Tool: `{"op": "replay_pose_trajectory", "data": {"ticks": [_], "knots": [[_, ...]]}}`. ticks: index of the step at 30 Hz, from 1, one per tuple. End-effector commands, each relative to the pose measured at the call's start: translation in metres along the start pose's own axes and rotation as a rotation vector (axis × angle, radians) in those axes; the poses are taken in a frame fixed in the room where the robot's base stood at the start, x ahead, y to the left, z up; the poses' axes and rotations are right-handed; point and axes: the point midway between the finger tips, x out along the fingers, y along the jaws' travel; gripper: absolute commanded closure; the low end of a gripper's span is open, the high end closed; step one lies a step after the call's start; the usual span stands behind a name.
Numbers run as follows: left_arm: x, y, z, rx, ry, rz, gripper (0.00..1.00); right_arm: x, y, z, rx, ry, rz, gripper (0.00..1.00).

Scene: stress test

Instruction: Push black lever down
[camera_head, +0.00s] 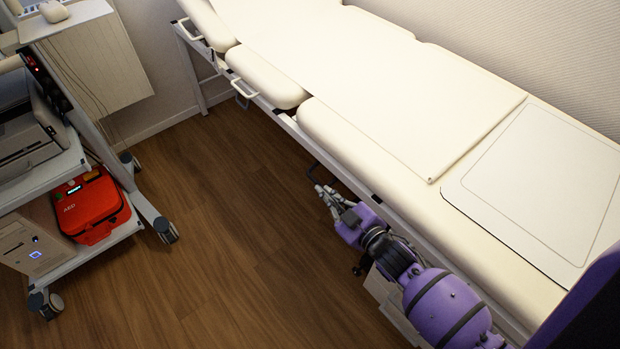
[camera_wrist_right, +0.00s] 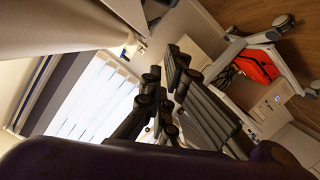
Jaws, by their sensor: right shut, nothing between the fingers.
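A thin dark bar, which looks like the black lever (camera_head: 313,170), sticks out from under the near side of the examination bed (camera_head: 400,135). My right gripper (camera_head: 322,190), on its purple arm, is beside the bed frame, just below and right of the lever. I cannot tell whether they touch. The gripper is shut and empty. Its dark fingers also show in the right wrist view (camera_wrist_right: 163,75). I cannot make out the lever for certain in that view. My left gripper is not in view.
A wheeled cart (camera_head: 95,150) with devices stands at the left, with an orange AED case (camera_head: 90,207) on its lower shelf. Wooden floor (camera_head: 220,230) lies open between cart and bed. White bed rail handles (camera_head: 243,88) stick out farther along the bed.

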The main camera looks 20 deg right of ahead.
Motion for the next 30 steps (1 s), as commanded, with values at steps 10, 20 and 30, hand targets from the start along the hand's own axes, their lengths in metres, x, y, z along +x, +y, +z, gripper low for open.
{"op": "replay_pose_trajectory", "data": {"ticks": [10,20,30], "knots": [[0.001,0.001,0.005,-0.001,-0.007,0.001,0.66,0.024,0.000,-0.001,0.002,0.002,0.000,1.00],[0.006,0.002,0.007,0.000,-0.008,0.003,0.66,0.093,-0.001,0.000,0.002,0.000,-0.001,1.00],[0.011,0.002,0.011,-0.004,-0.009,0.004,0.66,0.109,-0.001,0.036,0.002,-0.001,-0.001,1.00]]}}
